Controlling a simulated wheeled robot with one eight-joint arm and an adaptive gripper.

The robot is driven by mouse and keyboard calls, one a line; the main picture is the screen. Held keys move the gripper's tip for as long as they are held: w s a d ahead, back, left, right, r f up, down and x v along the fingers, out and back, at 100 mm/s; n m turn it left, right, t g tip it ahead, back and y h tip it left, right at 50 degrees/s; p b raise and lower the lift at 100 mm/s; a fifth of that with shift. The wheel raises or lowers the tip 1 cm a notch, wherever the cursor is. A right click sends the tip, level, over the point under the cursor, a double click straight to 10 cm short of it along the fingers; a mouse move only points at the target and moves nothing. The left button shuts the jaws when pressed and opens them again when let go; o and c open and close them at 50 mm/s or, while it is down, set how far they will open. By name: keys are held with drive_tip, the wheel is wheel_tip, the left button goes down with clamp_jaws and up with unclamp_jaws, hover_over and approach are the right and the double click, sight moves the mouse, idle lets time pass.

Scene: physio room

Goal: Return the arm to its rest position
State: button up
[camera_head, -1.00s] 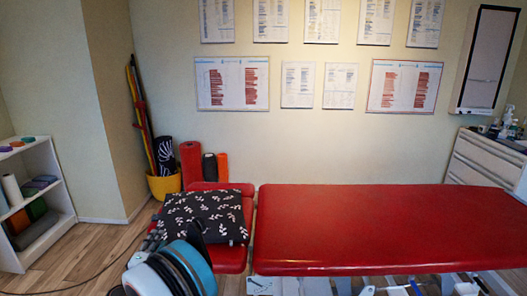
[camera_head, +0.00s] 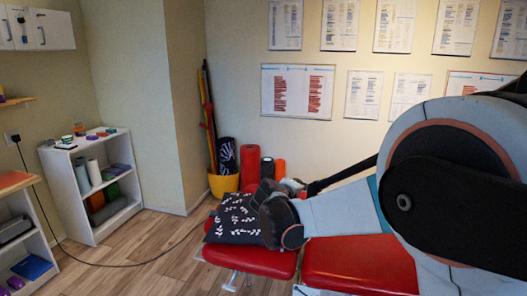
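My arm reaches in from the right edge, with a large grey and black joint close to the camera. Its light grey forearm runs left to a cluster of dark joints. The end of my arm with my gripper (camera_head: 272,192) is around these dark parts, over the dark leaf-patterned cushion (camera_head: 232,221). The fingers cannot be made out, and I see no object held. The cushion lies on the red head section of the treatment table (camera_head: 262,260); I cannot tell whether the arm touches it.
The red main table section (camera_head: 358,279) is partly hidden by my arm. Rolled mats (camera_head: 250,163) and a yellow pot (camera_head: 223,184) stand by the back wall. A white shelf (camera_head: 105,224) stands left. Wooden floor (camera_head: 150,237) is open between, crossed by a cable.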

drive_tip(key=s+d+r+m+g+y, duration=0.1)
drive_tip(key=s+d+r+m, duration=0.1)
drive_tip(key=s+d, duration=0.55)
drive_tip(key=s+d+r+m+g+y, duration=0.15)
drive_tip(key=s+d, duration=0.25)
drive_tip(key=s, duration=0.7)
drive_tip(key=s+a+f+m+g+y, duration=0.1)
drive_tip(key=s+f+m, duration=0.1)
drive_tip(key=s, duration=0.9)
drive_tip(key=s+a+f+m+g+y, duration=0.1)
drive_tip(key=s+a+f+m+y, duration=0.1)
drive_tip(key=s, duration=0.9)
wheel_tip(320, 180, down, 2)
drive_tip(key=shift+f+m, duration=0.2)
drive_tip(key=shift+m, duration=0.55)
